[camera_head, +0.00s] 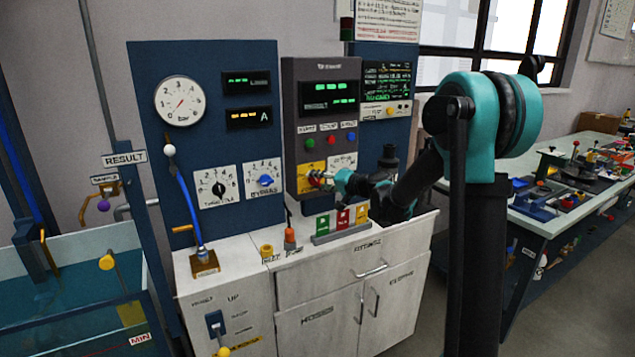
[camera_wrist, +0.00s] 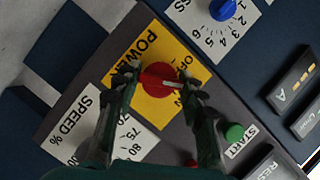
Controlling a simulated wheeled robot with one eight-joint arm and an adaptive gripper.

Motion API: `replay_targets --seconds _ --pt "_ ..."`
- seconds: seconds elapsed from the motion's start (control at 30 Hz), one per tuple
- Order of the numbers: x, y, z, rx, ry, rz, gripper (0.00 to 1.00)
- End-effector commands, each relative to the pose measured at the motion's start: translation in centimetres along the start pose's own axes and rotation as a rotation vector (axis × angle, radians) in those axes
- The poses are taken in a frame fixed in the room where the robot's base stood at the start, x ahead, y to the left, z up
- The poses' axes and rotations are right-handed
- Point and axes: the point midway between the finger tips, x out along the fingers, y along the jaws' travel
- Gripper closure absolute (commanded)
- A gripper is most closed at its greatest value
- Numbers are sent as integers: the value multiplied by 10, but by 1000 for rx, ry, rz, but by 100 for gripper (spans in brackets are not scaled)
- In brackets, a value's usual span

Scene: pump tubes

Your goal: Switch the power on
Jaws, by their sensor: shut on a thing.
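The red power knob (camera_wrist: 158,76) sits on a yellow plate (camera_wrist: 148,106) marked POWER in the wrist view. A white pointer line on the knob runs to the right in that view; the lettering near it is partly hidden, so I cannot tell its setting for sure. My gripper (camera_wrist: 157,84) is shut on the knob, with one finger on each side. In the head view the yellow plate (camera_head: 305,184) is low on the grey control panel (camera_head: 319,73), and my gripper (camera_head: 333,180) reaches it from the right.
A green START button (camera_wrist: 234,131) and a white SPEED dial plate (camera_wrist: 84,122) lie close to my fingers. A blue knob (camera_wrist: 223,9) is above. In the head view several coloured blocks (camera_head: 341,218) stand on the cabinet below, and lit displays (camera_head: 329,95) show above.

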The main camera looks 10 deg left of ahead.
Motion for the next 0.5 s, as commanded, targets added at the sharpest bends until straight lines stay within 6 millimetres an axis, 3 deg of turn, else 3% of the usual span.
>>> replay_targets --seconds 0.5 --pt "0 3 0 383 0 -158 89"
